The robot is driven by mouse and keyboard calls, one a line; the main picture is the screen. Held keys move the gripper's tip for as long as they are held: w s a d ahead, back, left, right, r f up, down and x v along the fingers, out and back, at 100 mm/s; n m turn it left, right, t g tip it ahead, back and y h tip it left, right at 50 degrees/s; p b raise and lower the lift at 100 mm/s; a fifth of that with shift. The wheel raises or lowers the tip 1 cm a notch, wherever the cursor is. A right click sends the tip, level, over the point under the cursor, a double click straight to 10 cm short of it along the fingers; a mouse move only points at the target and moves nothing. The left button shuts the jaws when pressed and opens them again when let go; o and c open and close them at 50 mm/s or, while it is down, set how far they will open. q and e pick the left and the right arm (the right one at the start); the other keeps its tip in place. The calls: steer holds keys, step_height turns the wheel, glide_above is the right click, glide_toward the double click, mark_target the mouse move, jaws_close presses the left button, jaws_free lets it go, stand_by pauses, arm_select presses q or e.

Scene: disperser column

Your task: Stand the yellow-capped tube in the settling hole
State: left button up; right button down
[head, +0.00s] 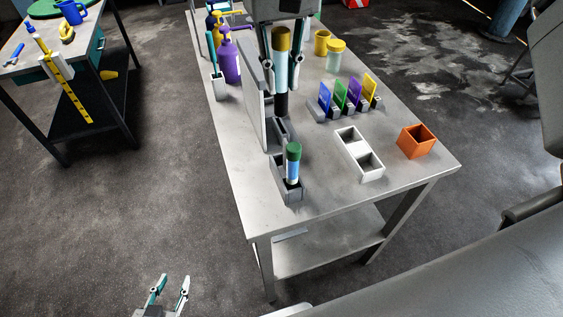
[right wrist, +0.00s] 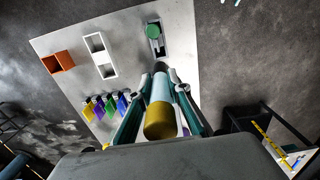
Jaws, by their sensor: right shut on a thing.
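The yellow-capped tube (head: 280,72) is upright in the head view, with a pale blue body and a dark lower end. My right gripper (head: 283,60) is shut on it below the cap. The tube also shows in the right wrist view (right wrist: 160,92), yellow cap towards the camera. Its dark end is over or at a grey block (head: 285,134) beside a pale upright panel; I cannot tell whether it touches. A green-capped tube (head: 292,165) stands in the grey holder (head: 290,196) in front. Which opening is the settling hole is unclear. My left gripper (head: 170,292) is open and empty, low beside the table.
A white two-compartment tray (head: 347,140), an orange box (head: 416,141) and a rack with coloured cards (head: 341,113) stand right of the tube. Purple and yellow bottles (head: 230,62) stand behind left. The table's front right is clear. Another table (head: 30,62) stands far left.

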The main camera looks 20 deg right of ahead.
mark_target(282, 114)
step_height(282, 114, down, 19)
stand_by(0.5)
steer(key=shift+f+b, duration=0.2)
steer(key=shift+b, duration=0.1)
steer(key=c, duration=1.9)
jaws_free()
step_height(282, 114, up, 12)
steer(key=shift+w+r, duration=0.1)
steer(key=shift+r, duration=0.1)
steer(key=shift+f, duration=0.1)
